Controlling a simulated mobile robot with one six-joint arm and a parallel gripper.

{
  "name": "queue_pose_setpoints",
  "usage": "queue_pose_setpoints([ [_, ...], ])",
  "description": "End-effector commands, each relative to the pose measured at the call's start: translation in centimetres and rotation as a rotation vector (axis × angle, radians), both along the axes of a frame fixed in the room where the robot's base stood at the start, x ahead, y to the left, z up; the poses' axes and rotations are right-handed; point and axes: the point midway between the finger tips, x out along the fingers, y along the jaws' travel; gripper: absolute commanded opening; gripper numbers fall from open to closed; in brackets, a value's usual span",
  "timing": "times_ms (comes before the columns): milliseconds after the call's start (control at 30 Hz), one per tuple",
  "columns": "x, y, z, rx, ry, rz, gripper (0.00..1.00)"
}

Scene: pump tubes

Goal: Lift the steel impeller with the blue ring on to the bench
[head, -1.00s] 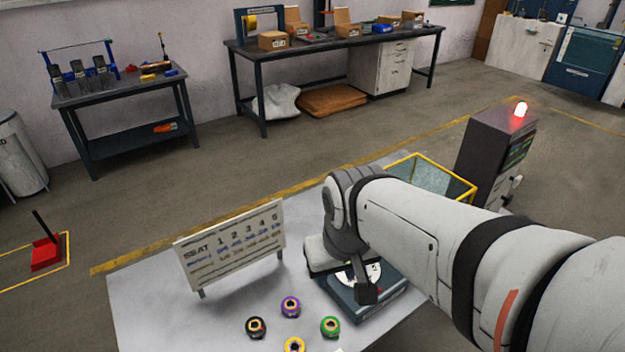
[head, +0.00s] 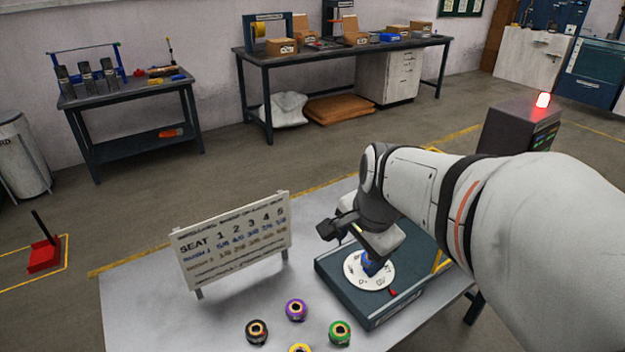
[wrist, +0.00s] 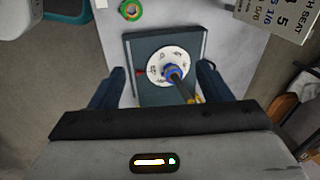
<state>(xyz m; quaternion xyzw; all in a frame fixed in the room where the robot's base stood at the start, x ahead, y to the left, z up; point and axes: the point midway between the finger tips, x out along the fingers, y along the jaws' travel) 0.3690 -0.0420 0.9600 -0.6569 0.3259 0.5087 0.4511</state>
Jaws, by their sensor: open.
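The blue-ringed piece (head: 373,264), which looks like the impeller, is on the white marked disc (head: 357,280) of a dark teal box (head: 372,318) on the bench. In the wrist view the blue ring (wrist: 173,72) sits around the disc's centre. A dark, yellow-marked shaft (wrist: 188,95) shows beside it, leaning toward the camera. My gripper (wrist: 160,74) is open above the box, its two dark fingers on either side of the disc and apart from the blue-ringed piece. In the head view my wrist hides part of the box.
Rings in black (head: 257,332), purple (head: 296,310), green (head: 340,333) and yellow (head: 300,349) lie on the bench (head: 140,310). A seat sign (head: 235,240) stands behind them. The bench's left part is clear. A dark cabinet with a red lamp (head: 543,100) stands behind my arm.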

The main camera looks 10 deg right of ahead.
Motion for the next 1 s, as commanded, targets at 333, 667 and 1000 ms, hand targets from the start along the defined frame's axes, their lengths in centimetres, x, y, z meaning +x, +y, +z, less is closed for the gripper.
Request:
queue_pose_setpoints([
  [333, 5.0, -4.9, -6.9, 0.288, -0.018, -0.903, 0.71],
  [667, 8.3, -9.5, -11.2, 0.545, -0.024, -1.603, 0.71],
  [1000, 9.5, -10.6, -13.4, 0.616, -0.019, -1.785, 0.71],
])
